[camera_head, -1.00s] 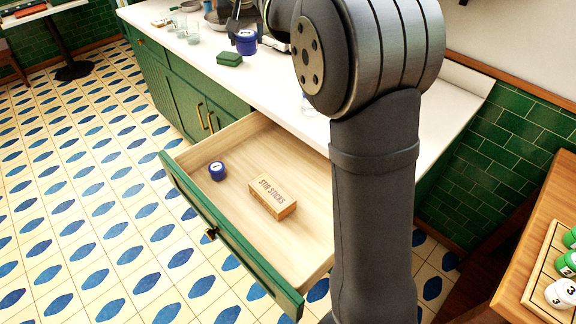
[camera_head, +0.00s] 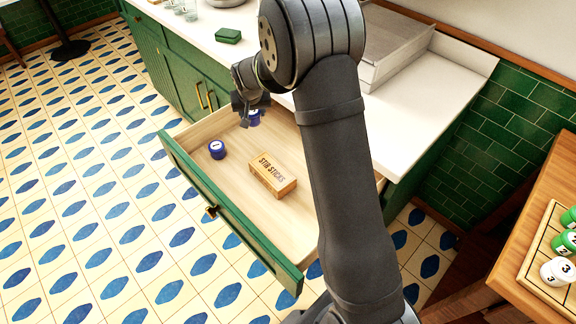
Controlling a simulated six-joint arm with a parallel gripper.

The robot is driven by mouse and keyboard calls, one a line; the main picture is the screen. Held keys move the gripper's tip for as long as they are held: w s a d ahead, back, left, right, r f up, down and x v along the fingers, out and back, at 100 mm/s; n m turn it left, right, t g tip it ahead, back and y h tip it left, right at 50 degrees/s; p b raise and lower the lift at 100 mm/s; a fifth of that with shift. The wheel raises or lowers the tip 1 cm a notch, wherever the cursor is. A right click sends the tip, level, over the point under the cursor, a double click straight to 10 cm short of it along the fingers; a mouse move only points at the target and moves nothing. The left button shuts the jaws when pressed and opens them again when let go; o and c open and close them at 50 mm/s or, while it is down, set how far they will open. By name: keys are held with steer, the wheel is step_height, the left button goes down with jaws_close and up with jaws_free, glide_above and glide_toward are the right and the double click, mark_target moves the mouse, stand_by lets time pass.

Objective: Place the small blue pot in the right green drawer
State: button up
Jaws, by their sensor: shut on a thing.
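The right green drawer (camera_head: 190,187) is pulled wide open under the white counter. My gripper (camera_head: 248,117) is shut on a small blue pot (camera_head: 255,118), mostly hidden behind the fingers. The held pot is at the drawer's back left part; I cannot tell whether it touches the drawer floor or hangs above it. Another small blue pot (camera_head: 217,149) with a white label on its lid stands inside the drawer, near its left front.
A stir sticks box (camera_head: 272,175) lies mid-drawer. A green box (camera_head: 228,35) and glasses (camera_head: 190,10) are on the counter, with a grey tray (camera_head: 395,45) behind my arm. Bare drawer floor lies around the box. A wooden table (camera_head: 510,265) holds numbered jars at right.

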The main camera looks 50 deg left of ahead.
mark_target(254, 122)
step_height(254, 122, down, 11)
steer(key=shift+f, duration=0.2)
stand_by(0.3)
steer(key=shift+f, duration=0.15)
steer(key=o, duration=1.1)
steer(key=shift+c, duration=0.2)
steer(key=v, duration=1.2)
steer(key=shift+w, duration=0.1)
